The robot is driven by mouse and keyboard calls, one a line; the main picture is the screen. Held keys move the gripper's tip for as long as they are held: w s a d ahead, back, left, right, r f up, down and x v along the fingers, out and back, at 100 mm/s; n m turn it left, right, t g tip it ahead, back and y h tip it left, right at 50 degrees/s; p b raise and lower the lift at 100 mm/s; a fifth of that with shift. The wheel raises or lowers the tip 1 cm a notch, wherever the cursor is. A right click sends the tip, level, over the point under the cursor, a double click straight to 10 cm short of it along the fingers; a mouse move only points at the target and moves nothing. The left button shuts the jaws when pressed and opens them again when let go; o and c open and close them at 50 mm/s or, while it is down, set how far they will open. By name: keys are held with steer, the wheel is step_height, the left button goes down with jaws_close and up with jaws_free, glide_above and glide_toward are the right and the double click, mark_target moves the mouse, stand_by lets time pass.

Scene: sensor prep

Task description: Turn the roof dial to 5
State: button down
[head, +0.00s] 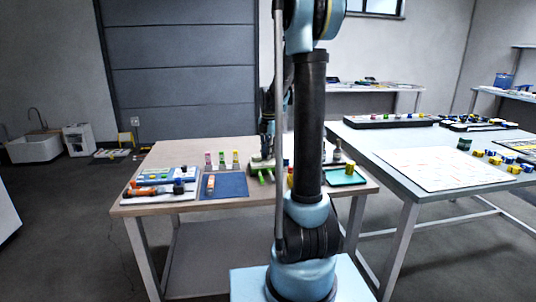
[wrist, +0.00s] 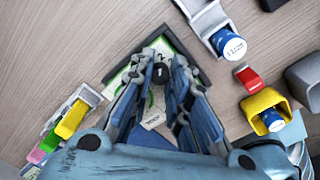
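In the wrist view a small round black knob (wrist: 160,74) with a pale mark sits on a white and green printed panel (wrist: 154,116) inside a dark grey frame. It looks like the roof dial. My gripper (wrist: 164,62) is over the panel, its two fingers on either side of the knob, with slim gaps seeming to show beside it. The fingers cover much of the panel, and I cannot read the dial's setting. In the head view my gripper (head: 267,150) is low over the wooden table, by a green-legged device (head: 262,165), partly hidden by my arm.
The wooden table (head: 150,208) also holds a blue mat (head: 232,186), several small coloured bottles and a green tray (head: 345,177). In the wrist view a yellow holder (wrist: 262,102), a red block (wrist: 253,82) and a grey holder (wrist: 205,18) stand close at the right; coloured clips (wrist: 72,120) lie left.

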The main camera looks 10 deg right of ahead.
steer(key=shift+m, duration=0.3)
steer(key=m, duration=0.5)
steer(key=shift+m, duration=2.7)
steer(key=c, duration=1.5)
jaws_free()
steer(key=shift+r, duration=0.1)
step_height(320, 180, up, 12)
steer(key=shift+s+a+f, duration=0.1)
steer(key=shift+f, duration=0.05)
